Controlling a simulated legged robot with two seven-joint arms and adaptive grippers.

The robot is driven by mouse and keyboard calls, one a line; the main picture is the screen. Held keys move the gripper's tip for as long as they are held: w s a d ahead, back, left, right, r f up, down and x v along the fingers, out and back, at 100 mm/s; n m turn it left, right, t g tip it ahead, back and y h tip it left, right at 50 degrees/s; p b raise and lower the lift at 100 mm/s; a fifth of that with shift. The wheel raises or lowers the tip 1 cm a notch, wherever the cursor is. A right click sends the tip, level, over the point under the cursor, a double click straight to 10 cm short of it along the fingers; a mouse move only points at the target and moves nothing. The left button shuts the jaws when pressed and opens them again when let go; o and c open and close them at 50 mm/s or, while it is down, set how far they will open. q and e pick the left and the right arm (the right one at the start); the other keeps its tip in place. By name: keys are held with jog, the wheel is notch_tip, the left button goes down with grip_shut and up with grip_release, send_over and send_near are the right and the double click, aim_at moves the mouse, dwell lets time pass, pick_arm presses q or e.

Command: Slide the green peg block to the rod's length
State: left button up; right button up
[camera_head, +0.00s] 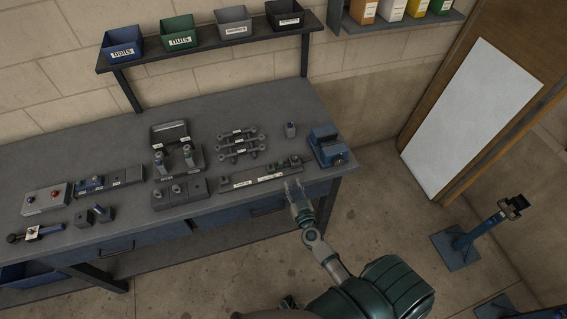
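A long dark fixture bar (245,182) with white labels lies near the front edge of the workbench, right of centre. Several grey rods with round ends (240,149) lie behind the bar. My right gripper (296,184) is just in front of the bar's right end, at the bench's front edge. Its two fingers look apart, with nothing visible between them. Contact with the block is not visible. My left gripper is not in view.
A blue vise (328,147) stands right of the bar, close to the gripper. Holder blocks (180,192) and small fixtures stand to the left. A shelf with labelled bins (179,34) hangs behind. The bench's back right is mostly clear.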

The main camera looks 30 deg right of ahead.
aim_at(280, 165)
jog(key=w, duration=0.5)
jog(key=w+b, duration=0.1)
jog(key=w, duration=0.2)
jog(key=shift+a+r, duration=0.1)
jog(key=shift+r, duration=0.2)
jog(key=x, duration=0.3)
jog(key=shift+s+d+r, duration=0.1)
jog(key=shift+d, duration=0.25)
jog(key=shift+w+d+b, duration=0.25)
jog(key=shift+b, duration=0.05)
jog(key=shift+d, duration=0.15)
jog(key=shift+w+a, duration=0.1)
jog(key=shift+a, duration=0.15)
grip_shut()
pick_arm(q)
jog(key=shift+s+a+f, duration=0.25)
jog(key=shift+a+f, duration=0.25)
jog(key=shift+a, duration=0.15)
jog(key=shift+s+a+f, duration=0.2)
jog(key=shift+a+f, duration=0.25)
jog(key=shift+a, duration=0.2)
pick_arm(e)
jog(key=shift+w+a+f, duration=0.1)
jog(key=shift+f, duration=0.15)
grip_release()
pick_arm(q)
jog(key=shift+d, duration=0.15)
